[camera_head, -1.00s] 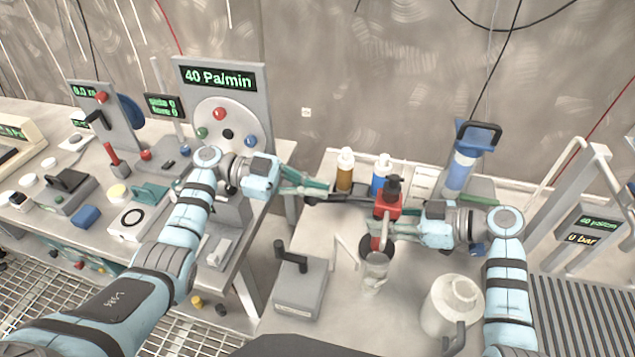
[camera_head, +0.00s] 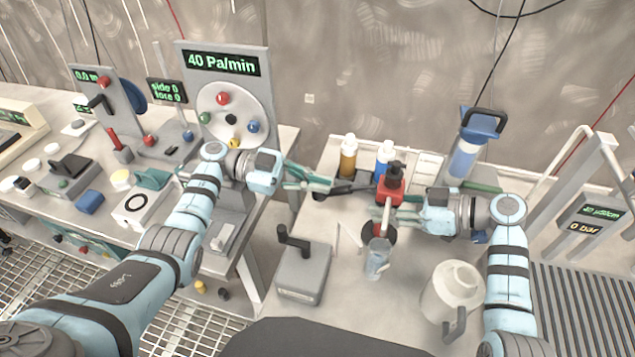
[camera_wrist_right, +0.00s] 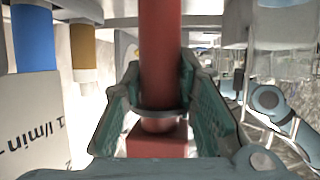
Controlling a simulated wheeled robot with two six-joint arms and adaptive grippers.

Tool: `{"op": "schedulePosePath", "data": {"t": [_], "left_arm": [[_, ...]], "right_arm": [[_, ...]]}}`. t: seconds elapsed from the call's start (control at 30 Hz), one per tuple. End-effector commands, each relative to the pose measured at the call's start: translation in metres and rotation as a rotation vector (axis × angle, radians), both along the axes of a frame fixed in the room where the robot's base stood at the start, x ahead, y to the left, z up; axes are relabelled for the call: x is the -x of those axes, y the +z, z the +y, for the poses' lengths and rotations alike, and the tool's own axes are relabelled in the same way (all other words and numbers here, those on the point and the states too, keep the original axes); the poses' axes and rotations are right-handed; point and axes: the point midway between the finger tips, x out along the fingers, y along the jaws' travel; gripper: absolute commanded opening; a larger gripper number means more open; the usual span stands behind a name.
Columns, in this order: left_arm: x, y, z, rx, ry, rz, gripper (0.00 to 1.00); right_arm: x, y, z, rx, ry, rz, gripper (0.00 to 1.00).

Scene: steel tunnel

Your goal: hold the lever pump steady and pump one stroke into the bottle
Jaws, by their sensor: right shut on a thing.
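The lever pump (camera_head: 391,187), red with a black top, stands on the right-hand table. A clear cup-like bottle (camera_head: 378,260) stands in front of it. My right gripper (camera_head: 402,213) reaches in from the right and is shut on the pump's red rod. In the right wrist view the red rod (camera_wrist_right: 161,55) stands between the teal fingers, above a red block (camera_wrist_right: 158,140). My left gripper (camera_head: 320,186) points right, its tips by dark parts left of the pump. Whether its fingers are closed is unclear.
An amber bottle (camera_head: 348,158) and a blue bottle (camera_head: 383,160) stand behind the pump. A grey box with a black crank (camera_head: 303,275) is front left, and a white jug (camera_head: 453,290) front right.

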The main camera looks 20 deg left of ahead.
Motion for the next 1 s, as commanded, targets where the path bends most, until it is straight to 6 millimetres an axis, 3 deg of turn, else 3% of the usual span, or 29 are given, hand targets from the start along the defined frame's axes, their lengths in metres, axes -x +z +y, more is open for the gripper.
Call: {"op": "schedulePosePath", "data": {"t": [0.3, 0.43, 0.8, 1.0], "left_arm": [[0.002, -0.005, 0.000, -0.005, -0.001, 0.010, 0.00], [0.001, 0.003, 0.000, -0.005, -0.001, 0.007, 0.00], [0.002, 0.077, 0.002, -0.002, 0.001, -0.002, 0.00], [0.002, 0.098, 0.002, 0.001, 0.002, 0.000, 0.00]], "right_arm": [[0.000, 0.001, 0.001, -0.004, 0.002, 0.000, 0.00], [0.000, 0.001, 0.001, -0.004, 0.003, 0.001, 0.00], [0.000, 0.000, 0.001, -0.001, 0.002, 0.000, 0.00], [0.000, 0.000, 0.001, -0.001, 0.002, 0.000, 0.00]]}}
